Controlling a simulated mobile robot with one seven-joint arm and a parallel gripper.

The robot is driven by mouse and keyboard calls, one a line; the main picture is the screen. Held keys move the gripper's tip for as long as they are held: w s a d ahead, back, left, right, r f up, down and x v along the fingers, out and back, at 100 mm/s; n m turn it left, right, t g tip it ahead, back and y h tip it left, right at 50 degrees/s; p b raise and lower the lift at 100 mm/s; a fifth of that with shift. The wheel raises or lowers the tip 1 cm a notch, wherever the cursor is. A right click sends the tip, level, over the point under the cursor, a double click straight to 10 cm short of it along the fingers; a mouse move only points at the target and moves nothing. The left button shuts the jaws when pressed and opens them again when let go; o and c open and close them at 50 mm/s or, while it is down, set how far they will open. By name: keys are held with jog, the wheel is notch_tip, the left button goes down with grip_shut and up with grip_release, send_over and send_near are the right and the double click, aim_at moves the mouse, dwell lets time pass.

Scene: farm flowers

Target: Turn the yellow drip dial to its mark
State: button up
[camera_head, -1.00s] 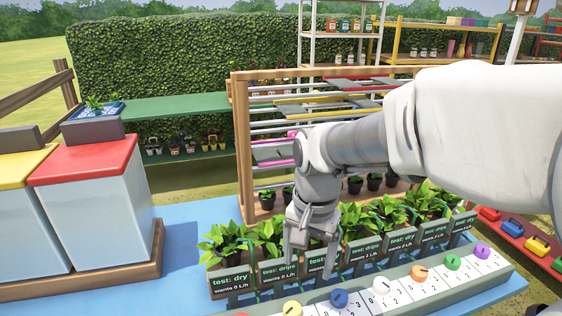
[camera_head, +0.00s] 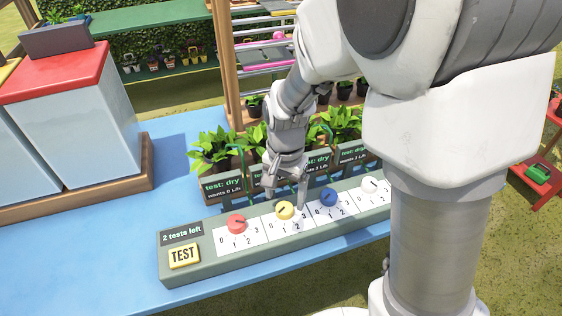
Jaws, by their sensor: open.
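The yellow drip dial (camera_head: 284,210) is a round knob with a dark pointer line, second from the left on the grey-green control panel (camera_head: 208,262). Number marks are printed on the white plate around it, partly hidden by my gripper. My gripper (camera_head: 285,200) is open and points down close above or behind the yellow dial. I cannot tell whether its fingers touch the dial. The sign behind my gripper is mostly hidden.
A red dial (camera_head: 236,223) is left of the yellow one, and a blue dial (camera_head: 328,197) and a white dial (camera_head: 371,184) are to its right. A yellow TEST button (camera_head: 184,256) is at the left end. Potted plants (camera_head: 215,150) with signs stand behind.

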aim_at(285, 207)
jog(key=shift+f+b, duration=0.35)
jog(key=shift+f, duration=1.5)
grip_shut()
